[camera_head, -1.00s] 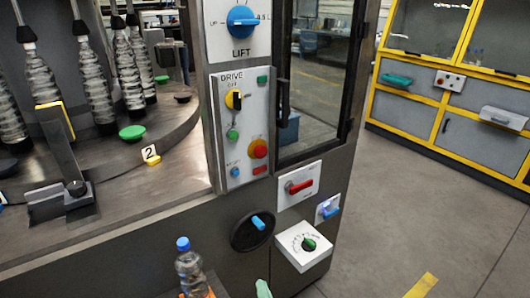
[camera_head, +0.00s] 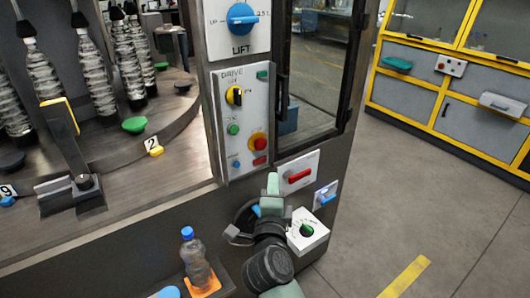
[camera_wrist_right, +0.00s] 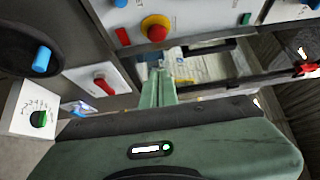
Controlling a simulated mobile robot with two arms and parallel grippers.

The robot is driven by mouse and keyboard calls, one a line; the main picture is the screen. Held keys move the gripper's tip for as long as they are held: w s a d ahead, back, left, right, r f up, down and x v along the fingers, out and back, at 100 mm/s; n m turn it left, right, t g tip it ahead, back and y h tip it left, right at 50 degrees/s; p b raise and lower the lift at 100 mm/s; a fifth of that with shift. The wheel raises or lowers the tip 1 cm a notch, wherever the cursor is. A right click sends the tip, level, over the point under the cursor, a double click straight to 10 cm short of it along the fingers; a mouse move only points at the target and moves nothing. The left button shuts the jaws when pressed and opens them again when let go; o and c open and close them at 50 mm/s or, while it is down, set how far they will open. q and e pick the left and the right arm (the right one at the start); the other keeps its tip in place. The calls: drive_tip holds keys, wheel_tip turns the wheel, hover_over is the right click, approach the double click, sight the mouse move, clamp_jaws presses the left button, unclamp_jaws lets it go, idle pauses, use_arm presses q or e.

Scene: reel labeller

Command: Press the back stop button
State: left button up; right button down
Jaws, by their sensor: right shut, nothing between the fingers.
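A red stop button on a yellow ring (camera_head: 258,142) sits low on the white DRIVE panel (camera_head: 243,95) on the machine's front. It also shows at the top of the right wrist view (camera_wrist_right: 156,28). I cannot tell whether this is the back stop button. My right gripper (camera_head: 272,183) points upward below the DRIVE panel, in front of the machine and apart from the red button. Its green fingers (camera_wrist_right: 160,78) are shut together with nothing between them. My right arm hides part of the round dark dial plate. My left gripper is not in view.
A red-handled switch (camera_head: 299,175), a blue switch (camera_head: 326,194) and a white dial box (camera_head: 308,232) are close to my right gripper. A bottle (camera_head: 196,258) stands at lower left. A yellow-framed cabinet (camera_head: 460,100) is at right, with free floor before it.

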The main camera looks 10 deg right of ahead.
drive_tip(key=p, duration=0.1)
approach(266, 144)
drive_tip(key=w+d, duration=0.2)
drive_tip(key=d, duration=0.1)
drive_tip(key=w, duration=0.1)
drive_tip(key=w+a, duration=0.1)
drive_tip(key=w, duration=0.1)
drive_tip(key=shift+w+a, duration=0.15)
drive_tip(key=shift+w, duration=0.1)
